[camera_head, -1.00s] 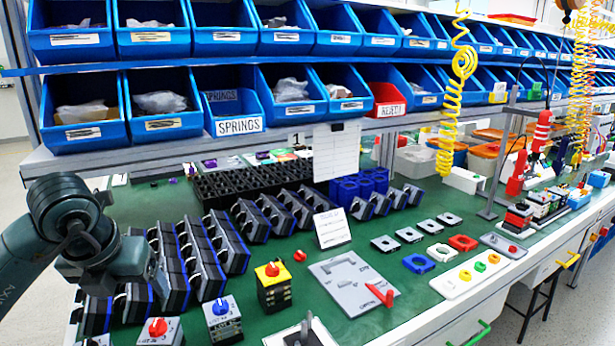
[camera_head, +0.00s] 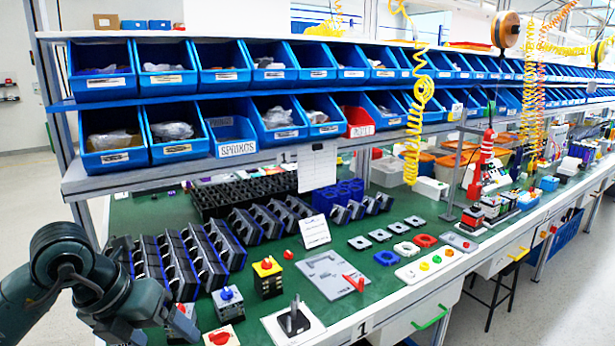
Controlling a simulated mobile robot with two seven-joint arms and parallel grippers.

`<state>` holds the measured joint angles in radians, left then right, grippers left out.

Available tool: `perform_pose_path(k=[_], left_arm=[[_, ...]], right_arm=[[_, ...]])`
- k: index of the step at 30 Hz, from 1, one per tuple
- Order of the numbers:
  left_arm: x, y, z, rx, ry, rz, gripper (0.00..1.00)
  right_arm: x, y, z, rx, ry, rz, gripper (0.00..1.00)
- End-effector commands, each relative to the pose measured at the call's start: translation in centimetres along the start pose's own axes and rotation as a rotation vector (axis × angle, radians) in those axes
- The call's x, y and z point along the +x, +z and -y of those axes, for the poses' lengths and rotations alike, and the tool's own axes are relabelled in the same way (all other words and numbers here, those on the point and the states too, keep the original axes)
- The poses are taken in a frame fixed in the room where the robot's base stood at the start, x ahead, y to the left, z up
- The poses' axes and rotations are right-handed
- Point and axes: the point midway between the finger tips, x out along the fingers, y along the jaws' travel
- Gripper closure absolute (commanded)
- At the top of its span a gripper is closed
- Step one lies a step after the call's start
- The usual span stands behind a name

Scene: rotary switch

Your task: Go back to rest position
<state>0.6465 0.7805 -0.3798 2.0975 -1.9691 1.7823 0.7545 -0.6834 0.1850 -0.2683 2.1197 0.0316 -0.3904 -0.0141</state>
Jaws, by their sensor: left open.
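My left arm comes in from the left, and its gripper (camera_head: 155,322) is at the lower left, over the front left part of the green bench. It is open, and I see nothing held in it. A switch with a red knob (camera_head: 183,312) is just right of the gripper and partly hidden by it. A blue-knob switch (camera_head: 228,300), a yellow switch block with a red knob (camera_head: 267,278) and a white plate with a red knob (camera_head: 222,338) stand further right. My right gripper is not in view.
Rows of black modules (camera_head: 175,262) stand behind the gripper. Shelves of blue bins (camera_head: 232,125) run above the bench. A grey plate with a red handle (camera_head: 328,275) lies to the right. Open floor (camera_head: 28,215) shows at the left.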

Motion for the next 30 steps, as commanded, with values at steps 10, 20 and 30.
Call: perform_pose_path(k=[10,20,30], left_arm=[[0.7,-5.9,17.3,-0.281,-1.227,-0.115,0.2],[6.9,-4.1,8.0,-1.722,-1.584,0.162,0.2],[18.7,-17.6,2.2,-2.622,-0.98,0.145,0.2]], right_arm=[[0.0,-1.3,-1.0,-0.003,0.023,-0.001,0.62],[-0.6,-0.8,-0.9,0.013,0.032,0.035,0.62],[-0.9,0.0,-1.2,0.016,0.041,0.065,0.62]])
